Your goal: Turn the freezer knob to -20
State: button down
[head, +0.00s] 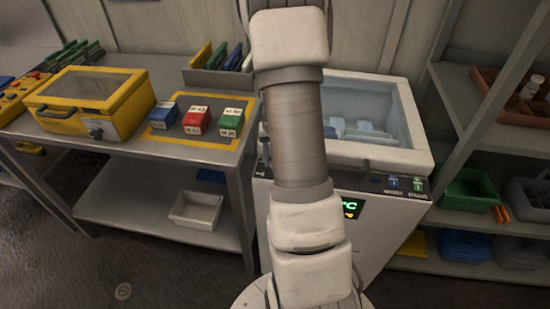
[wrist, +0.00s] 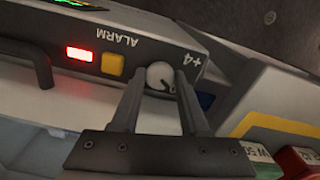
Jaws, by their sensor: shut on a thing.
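The freezer knob (wrist: 160,75) is a small pale round dial on the dark control panel in the wrist view. My gripper (wrist: 158,82) is shut on it, one finger on each side. A dark mark shows low on the knob's face, and part of a printed label shows beside it, too covered to read. The "+4" label (wrist: 188,62) is just right of the knob. In the head view the freezer (head: 412,160) stands behind my arm, which hides the knob and my gripper. Part of the green display (head: 349,207) shows.
In the wrist view a yellow button (wrist: 112,64) and a lit red lamp (wrist: 79,54) sit left of the knob, by the word ALARM. In the head view, a bench (head: 165,140) with a yellow case (head: 90,100) and coloured boxes (head: 197,120) stands left; shelves (head: 490,105) stand right.

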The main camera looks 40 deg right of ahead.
jog(key=shift+m, duration=1)
jog(key=c, duration=0.7)
grip_release()
jog(key=shift+r, duration=0.1)
notch_tip(320, 180, up, 17)
jog(key=p, duration=0.2)
jog(key=shift+r+p, duration=0.15)
jog(key=shift+p, duration=0.25)
